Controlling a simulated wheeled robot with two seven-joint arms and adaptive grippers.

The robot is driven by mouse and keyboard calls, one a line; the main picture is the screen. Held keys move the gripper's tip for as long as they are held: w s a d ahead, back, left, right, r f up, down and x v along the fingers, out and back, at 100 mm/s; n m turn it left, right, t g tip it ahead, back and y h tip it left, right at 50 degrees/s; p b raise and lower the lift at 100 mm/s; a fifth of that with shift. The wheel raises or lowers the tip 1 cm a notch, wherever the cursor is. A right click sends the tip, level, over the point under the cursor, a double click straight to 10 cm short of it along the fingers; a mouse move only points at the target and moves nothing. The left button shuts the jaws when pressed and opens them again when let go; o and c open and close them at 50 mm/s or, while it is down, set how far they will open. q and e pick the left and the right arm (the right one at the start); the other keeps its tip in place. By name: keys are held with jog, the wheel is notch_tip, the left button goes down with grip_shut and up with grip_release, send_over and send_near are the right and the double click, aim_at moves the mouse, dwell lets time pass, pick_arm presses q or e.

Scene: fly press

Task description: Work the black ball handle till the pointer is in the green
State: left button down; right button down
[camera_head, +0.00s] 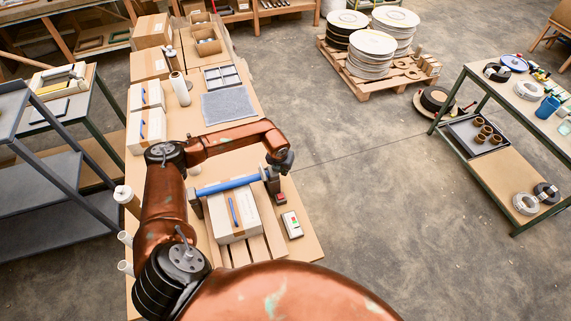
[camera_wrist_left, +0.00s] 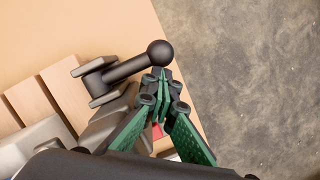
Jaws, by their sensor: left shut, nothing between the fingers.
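The black ball handle (camera_wrist_left: 159,53) shows in the left wrist view as a dark ball on a short dark arm that runs left to a dark bracket (camera_wrist_left: 98,82). My left gripper (camera_wrist_left: 162,80) has green fingers closed together, with their tips beside the ball on its near side; nothing is between them. I cannot tell whether the tips touch the ball. In the head view my left gripper (camera_head: 284,163) is small and dark at the end of the copper arm, and it hides the ball. A blue bar (camera_head: 226,185) runs left from the bracket there. I cannot make out the pointer. My right gripper is out of view.
A taped carton (camera_head: 233,222) lies on wooden slats below the blue bar. A small pale box (camera_head: 292,225) with red and green marks sits near the bench's right edge. The floor (camera_head: 370,210) right of the bench is clear.

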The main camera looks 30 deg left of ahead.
pick_arm(q)
jog(key=shift+s+a+f, duration=0.25)
jog(key=shift+s+f, duration=0.35)
jog(key=shift+s, duration=0.05)
jog(key=shift+r, duration=0.5)
notch_tip(320, 180, up, 8)
jog(key=shift+s+d, duration=0.4)
jog(key=shift+w, duration=0.1)
